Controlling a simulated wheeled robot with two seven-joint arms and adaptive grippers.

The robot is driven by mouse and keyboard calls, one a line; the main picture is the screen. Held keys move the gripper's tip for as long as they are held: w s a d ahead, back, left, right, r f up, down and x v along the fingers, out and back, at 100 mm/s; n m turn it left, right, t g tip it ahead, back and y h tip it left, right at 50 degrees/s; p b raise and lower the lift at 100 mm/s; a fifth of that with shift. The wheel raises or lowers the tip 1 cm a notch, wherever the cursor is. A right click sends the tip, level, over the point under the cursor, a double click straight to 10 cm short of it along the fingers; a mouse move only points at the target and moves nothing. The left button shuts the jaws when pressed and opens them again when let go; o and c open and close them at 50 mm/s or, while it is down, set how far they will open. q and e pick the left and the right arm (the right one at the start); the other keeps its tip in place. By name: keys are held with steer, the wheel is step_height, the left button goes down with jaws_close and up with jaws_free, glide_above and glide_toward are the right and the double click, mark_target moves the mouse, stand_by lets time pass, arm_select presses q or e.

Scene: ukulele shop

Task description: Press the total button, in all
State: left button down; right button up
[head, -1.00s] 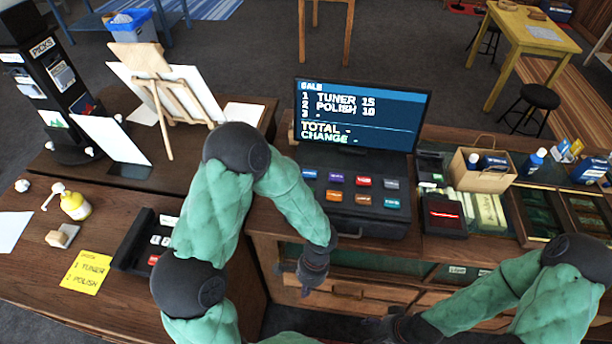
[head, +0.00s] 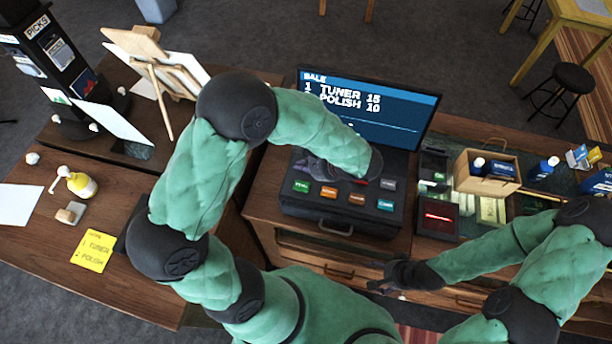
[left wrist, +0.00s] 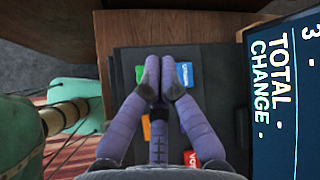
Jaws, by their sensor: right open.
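The register (head: 342,224) stands on the counter with rows of coloured buttons. No button label clearly reads total. The green button (head: 301,186) is at the front row's left end and also shows in the left wrist view (left wrist: 139,74), beside the blue button (left wrist: 184,74). My left gripper (head: 304,168) is over the back row's left part, fingertips together. In the left wrist view its purple fingers (left wrist: 158,82) lie between green and blue; contact cannot be told. My right gripper (head: 385,284) is open and empty in front of the counter.
The screen (head: 368,108) behind the register lists tuner 15 and polish 10; the left wrist view shows dashes after total and change. A yellow note (head: 93,250) lies on the left counter. A wooden box (head: 487,173) with bottles stands right of the register.

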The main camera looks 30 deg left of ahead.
arm_select(q)
steer(key=b, duration=0.5)
glide_above(303, 187)
step_height(303, 187, down, 8)
steer(key=shift+d+r, duration=0.1)
steer(key=shift+r, duration=0.05)
steer(key=shift+f+b, duration=0.55)
steer(key=shift+f, duration=0.1)
arm_select(e)
step_height(303, 187, down, 6)
stand_by(0.7)
arm_select(q)
steer(key=shift+f+b, duration=0.35)
steer(key=shift+b, duration=0.1)
arm_select(e)
steer(key=shift+f, duration=0.55)
arm_select(q)
steer(key=shift+f+b, duration=0.45)
steer(key=shift+b, duration=0.05)
arm_select(e)
steer(key=shift+f, duration=0.45)
arm_select(q)
steer(key=shift+r, duration=0.1)
arm_select(e)
steer(key=shift+r, duration=0.1)
arm_select(q)
steer(key=shift+r+p, duration=0.5)
steer(key=shift+r, duration=0.25)
arm_select(e)
steer(key=shift+r, duration=0.4)
